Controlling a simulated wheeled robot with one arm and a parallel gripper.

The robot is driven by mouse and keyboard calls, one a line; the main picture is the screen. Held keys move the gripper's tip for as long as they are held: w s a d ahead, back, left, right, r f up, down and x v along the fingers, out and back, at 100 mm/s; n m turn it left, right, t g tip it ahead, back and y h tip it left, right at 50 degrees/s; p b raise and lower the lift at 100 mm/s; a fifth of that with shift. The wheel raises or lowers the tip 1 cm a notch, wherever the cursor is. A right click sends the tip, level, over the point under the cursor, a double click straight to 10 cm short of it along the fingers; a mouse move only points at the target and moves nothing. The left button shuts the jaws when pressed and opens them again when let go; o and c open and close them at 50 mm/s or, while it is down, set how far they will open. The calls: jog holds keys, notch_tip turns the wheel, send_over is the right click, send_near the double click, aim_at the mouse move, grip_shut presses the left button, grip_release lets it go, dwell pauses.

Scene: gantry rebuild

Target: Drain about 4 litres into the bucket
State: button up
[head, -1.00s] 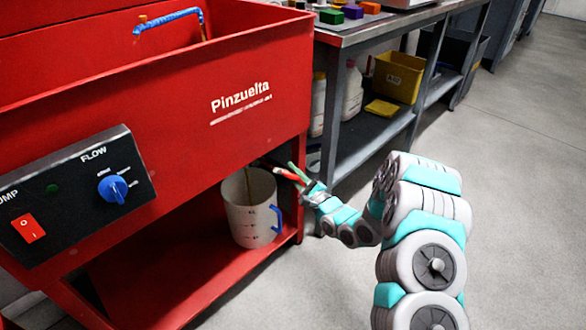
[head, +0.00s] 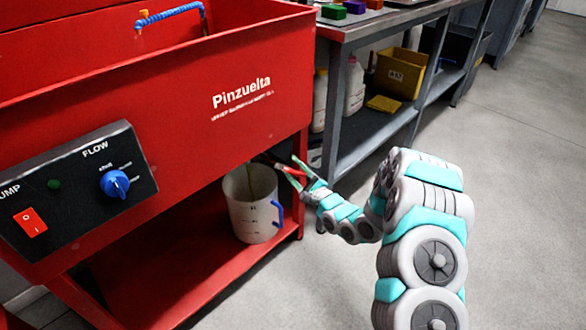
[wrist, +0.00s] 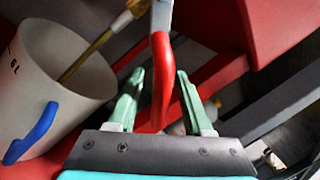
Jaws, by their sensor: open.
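A white bucket (head: 252,212) with a blue handle and volume marks stands on the red lower shelf under the washer; it also shows in the wrist view (wrist: 35,90). A thin yellow-brown stream (wrist: 88,56) runs from a pipe end down into the bucket. I cannot see the liquid level inside. A drain valve's red lever (wrist: 161,75) hangs beside the bucket. My gripper (head: 294,170) is open, its green fingers on either side of the lever in the wrist view (wrist: 160,84). I cannot tell whether either finger touches it.
The red washer tank (head: 150,100) overhangs the bucket and carries a panel with a red switch (head: 30,222) and a blue flow knob (head: 114,184). A grey workbench (head: 345,120) stands close to the right of my gripper. The floor (head: 510,200) at right is clear.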

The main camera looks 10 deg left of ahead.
jog(key=shift+b+v, duration=0.45)
jog(key=shift+v, duration=3.4)
jog(key=shift+f, duration=0.1)
